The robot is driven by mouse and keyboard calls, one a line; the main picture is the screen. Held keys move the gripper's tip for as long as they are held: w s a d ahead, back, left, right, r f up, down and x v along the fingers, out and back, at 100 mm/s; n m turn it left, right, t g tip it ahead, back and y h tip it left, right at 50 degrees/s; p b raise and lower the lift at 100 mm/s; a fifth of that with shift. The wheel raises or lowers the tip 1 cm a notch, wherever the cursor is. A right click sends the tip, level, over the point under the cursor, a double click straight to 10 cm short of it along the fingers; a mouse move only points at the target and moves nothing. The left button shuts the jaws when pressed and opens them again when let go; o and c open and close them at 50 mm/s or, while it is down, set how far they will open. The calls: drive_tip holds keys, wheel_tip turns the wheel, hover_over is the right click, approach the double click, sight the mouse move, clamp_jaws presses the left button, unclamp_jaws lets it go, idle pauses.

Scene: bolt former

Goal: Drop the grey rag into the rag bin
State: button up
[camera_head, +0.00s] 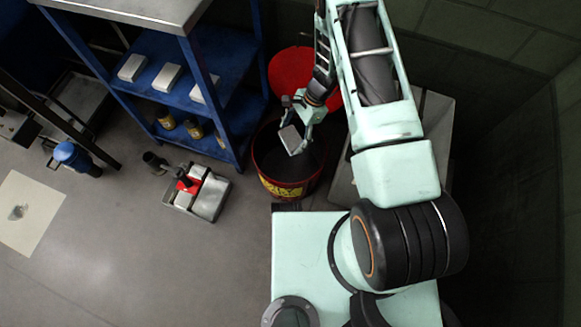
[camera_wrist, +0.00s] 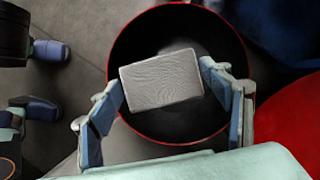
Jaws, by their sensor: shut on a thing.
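The grey rag (camera_head: 291,139) is a small rectangular grey block, held between the fingertips of my gripper (camera_head: 297,125). In the wrist view the rag (camera_wrist: 161,81) spans the gap between the two fingers of my gripper (camera_wrist: 165,85). The rag bin (camera_head: 287,188) is a round dark drum with a red rim and a yellow label, and its red lid stands open behind it. In the wrist view the open mouth of the bin (camera_wrist: 205,128) lies beneath the rag, with a dark interior. The rag is over the opening; its exact height above the rim is hard to tell.
A blue shelf unit (camera_head: 215,70) with pale boxes and small cans stands left of the bin. A grey tray (camera_head: 180,212) with a red-handled item sits on the floor. A grey box (camera_head: 432,115) is right of the bin, partly behind my arm. Open floor lies at lower left.

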wheel_tip(320, 180, down, 7)
drive_tip(key=b, duration=0.4)
drive_tip(key=o, duration=1.2)
drive_tip(key=shift+w+r, duration=0.1)
drive_tip(key=v, duration=1.1)
drive_tip(key=shift+d+r, duration=0.25)
drive_tip(key=shift+r, duration=0.1)
